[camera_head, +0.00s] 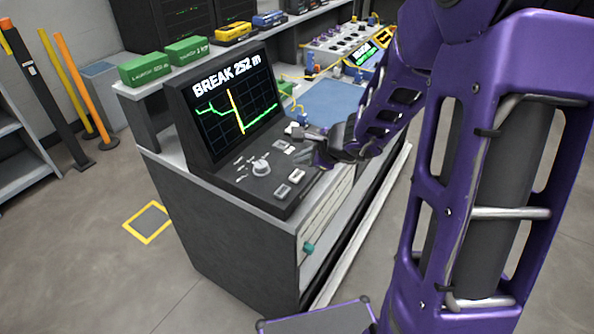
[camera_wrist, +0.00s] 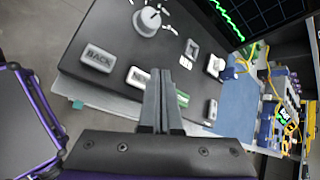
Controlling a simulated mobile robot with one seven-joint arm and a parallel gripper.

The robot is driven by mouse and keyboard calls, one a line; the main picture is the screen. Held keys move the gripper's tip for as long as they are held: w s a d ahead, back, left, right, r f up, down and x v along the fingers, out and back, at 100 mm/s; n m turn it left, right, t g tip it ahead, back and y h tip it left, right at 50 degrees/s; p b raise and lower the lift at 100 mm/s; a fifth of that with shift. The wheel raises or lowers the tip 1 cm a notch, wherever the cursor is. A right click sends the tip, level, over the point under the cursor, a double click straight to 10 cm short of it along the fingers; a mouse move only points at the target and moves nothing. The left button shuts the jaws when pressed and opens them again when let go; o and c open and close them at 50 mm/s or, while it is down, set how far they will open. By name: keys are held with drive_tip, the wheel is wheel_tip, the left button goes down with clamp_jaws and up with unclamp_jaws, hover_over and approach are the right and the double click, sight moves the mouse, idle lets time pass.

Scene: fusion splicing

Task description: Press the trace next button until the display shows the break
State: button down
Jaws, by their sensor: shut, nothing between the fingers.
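The trace console (camera_head: 238,180) stands on the bench, with a tilted screen (camera_head: 236,105) that reads BREAK 252 m. A yellow vertical line marks the green trace there. On its sloped panel are a knob (camera_head: 261,167) and two pale buttons near the front edge. In the wrist view one is labelled BACK (camera_wrist: 97,58). The button beside it (camera_wrist: 137,76) is partly hidden by my fingers, so its label is unreadable. My gripper (camera_wrist: 160,75) is shut and empty over the panel, just right of that button; contact cannot be told.
More panel buttons (camera_wrist: 215,66) lie to the right of my fingers. A blue mat (camera_head: 332,103) and a second instrument (camera_head: 350,45) are farther along the bench. Green boxes (camera_head: 146,68) line the shelf behind the screen.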

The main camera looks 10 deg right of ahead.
sight(301, 176)
wheel_tip(301, 176, up, 4)
drive_tip(key=shift+f+p, duration=0.25)
drive_tip(key=shift+p, duration=0.85)
drive_tip(key=shift+f, duration=0.1)
